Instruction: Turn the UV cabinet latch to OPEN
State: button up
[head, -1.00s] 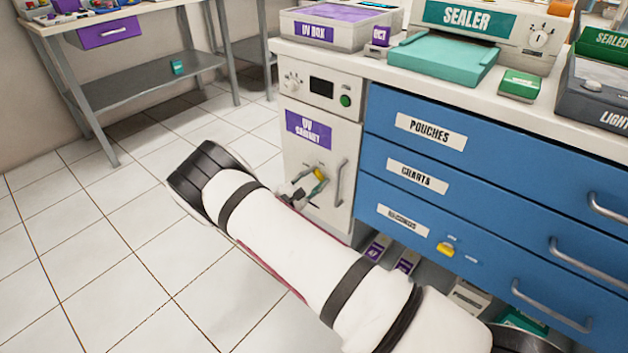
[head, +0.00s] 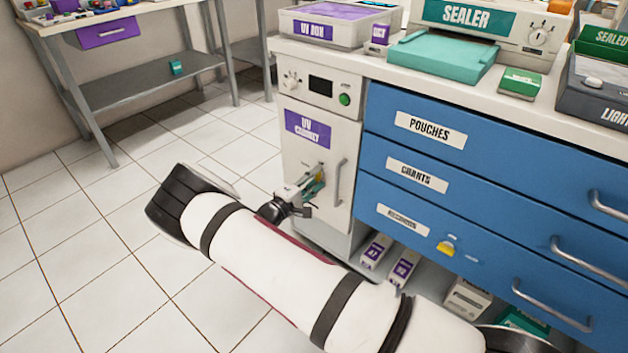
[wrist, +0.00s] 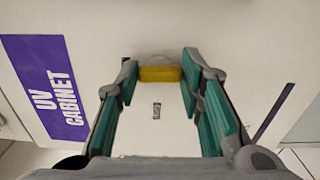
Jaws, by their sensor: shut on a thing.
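The UV cabinet (head: 300,160) is a white unit with a purple label, at the left end of the blue drawers. Its latch has a yellow grip, seen clearly in the wrist view (wrist: 160,74) between my teal fingertips. My gripper (wrist: 160,80) is shut on this latch, with one finger at each end of the yellow part. In the head view my gripper (head: 314,184) is at the cabinet door, left of the door's bar handle (head: 340,183), and mostly covers the latch. A small dark mark (wrist: 156,110) shows on the door between the fingers. I cannot read it.
The cabinet's control panel (head: 318,88) has a knob and a green button. Blue drawers (head: 480,200) with bar handles stand to the right. White boxes with purple labels (head: 375,250) sit low beneath them. The tiled floor (head: 90,240) at left is clear.

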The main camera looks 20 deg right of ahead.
jog(key=shift+m, duration=0.5)
jog(key=o, duration=1.2)
jog(key=shift+c, duration=0.2)
jog(key=shift+a, duration=0.1)
jog(key=v, duration=1.2)
